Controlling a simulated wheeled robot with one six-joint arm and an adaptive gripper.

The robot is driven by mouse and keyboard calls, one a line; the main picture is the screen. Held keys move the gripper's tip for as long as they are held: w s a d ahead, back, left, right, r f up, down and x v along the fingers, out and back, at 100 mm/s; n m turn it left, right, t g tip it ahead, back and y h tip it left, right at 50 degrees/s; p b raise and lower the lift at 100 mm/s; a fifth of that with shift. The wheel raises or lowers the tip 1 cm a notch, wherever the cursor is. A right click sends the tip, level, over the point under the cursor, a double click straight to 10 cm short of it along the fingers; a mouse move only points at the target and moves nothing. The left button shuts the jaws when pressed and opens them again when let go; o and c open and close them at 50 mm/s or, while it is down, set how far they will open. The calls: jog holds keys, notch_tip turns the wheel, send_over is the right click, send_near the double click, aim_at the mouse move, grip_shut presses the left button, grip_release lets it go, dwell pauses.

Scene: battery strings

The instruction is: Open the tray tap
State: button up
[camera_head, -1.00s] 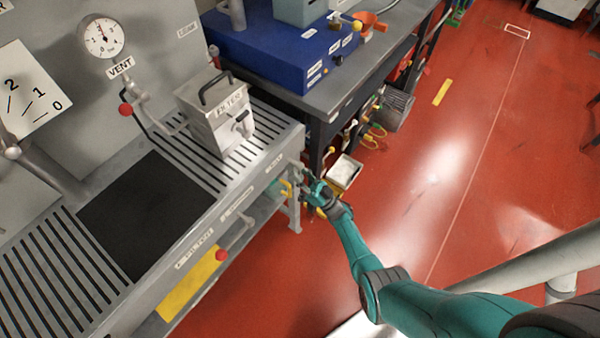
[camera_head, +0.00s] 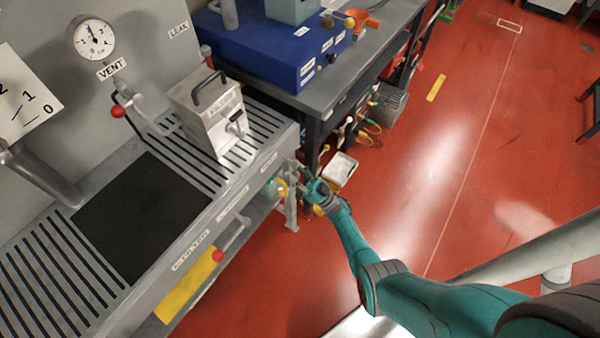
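A small yellow part (camera_head: 282,188), which looks like the tap handle, sits under the front edge of the slatted tray bench (camera_head: 205,215), near its right end. A rounded teal-grey part shows just left of it. A small label (camera_head: 268,161) on the bench edge above is too blurred to read surely. My gripper (camera_head: 302,181) is at the bench's right corner, just right of the yellow part. Its fingers are small and partly merge with the bench leg, so I cannot tell their opening or whether they touch anything.
A red-knobbed lever (camera_head: 218,256) sticks out under the bench front. A metal box with a black handle (camera_head: 208,112) stands on the slats. A dark-legged table (camera_head: 340,82) with a blue case (camera_head: 270,50) is behind. The red floor (camera_head: 480,180) to the right is open.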

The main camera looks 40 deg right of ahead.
aim_at(297, 172)
jog(key=v, duration=0.5)
jog(key=shift+s+d+f, duration=0.1)
jog(key=shift+s+d, duration=0.05)
jog(key=s+d, duration=0.6)
jog(key=s, duration=0.4)
dwell(0.7)
jog(key=s+a+r+m+h, duration=0.2)
jog(key=s+a+m+h, duration=0.65)
jog(key=a+h, duration=0.6)
jog(key=s+a+r+n+g, duration=0.2)
jog(key=s+r+g, duration=0.6)
jog(key=s+r, duration=0.9)
jog(key=shift+s+a+r, duration=0.2)
jog(key=shift+s+a, duration=0.55)
jog(key=shift+a, duration=0.3)
